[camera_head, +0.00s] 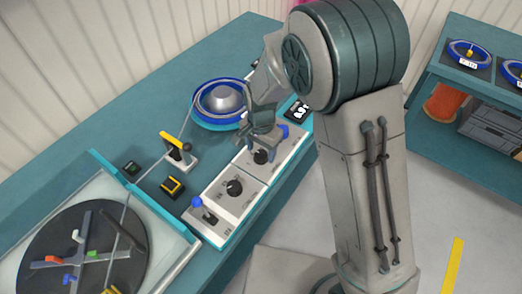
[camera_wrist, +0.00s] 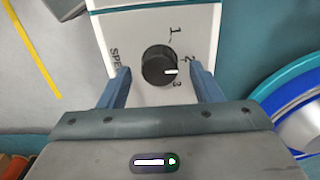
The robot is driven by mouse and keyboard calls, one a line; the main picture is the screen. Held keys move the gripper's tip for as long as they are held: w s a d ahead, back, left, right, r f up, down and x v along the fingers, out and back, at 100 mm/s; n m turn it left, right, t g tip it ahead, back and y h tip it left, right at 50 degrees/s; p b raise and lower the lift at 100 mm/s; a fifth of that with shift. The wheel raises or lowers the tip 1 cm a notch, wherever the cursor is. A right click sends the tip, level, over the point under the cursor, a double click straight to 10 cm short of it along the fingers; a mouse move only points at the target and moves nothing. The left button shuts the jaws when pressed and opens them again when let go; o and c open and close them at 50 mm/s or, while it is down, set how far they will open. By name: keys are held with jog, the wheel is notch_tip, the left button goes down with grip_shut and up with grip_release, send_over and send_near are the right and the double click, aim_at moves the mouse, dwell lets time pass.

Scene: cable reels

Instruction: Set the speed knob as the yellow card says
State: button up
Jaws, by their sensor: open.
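The speed knob (camera_wrist: 155,62) is round and black on a white panel, with 1, 2 and 3 printed around it and letters reading "SPE" at its left. Its white mark points right in the wrist view, between 2 and 3. My gripper (camera_wrist: 159,70) is open, with one blue finger on each side of the knob; I cannot tell whether they touch it. In the head view my gripper (camera_head: 262,134) is just above the same knob (camera_head: 261,157) and partly covers its panel. I cannot make out a yellow card in either view.
A second black knob (camera_head: 234,188) and a blue-tipped lever (camera_head: 203,208) sit on panels nearer the front. A blue-rimmed reel (camera_head: 222,101) is behind my gripper. A yellow-handled piece (camera_head: 177,146) and a turntable (camera_head: 80,250) stand left. A reel shelf (camera_head: 485,100) is at right.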

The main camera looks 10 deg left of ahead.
jog(key=shift+f, duration=0.65)
jog(key=c, duration=1)
jog(key=shift+n, duration=0.3)
jog(key=n+b, duration=0.2)
jog(key=n, duration=0.3)
jog(key=shift+b, duration=0.3)
jog(key=n+b, duration=0.1)
jog(key=n, duration=0.5)
jog(key=shift+n, duration=0.4)
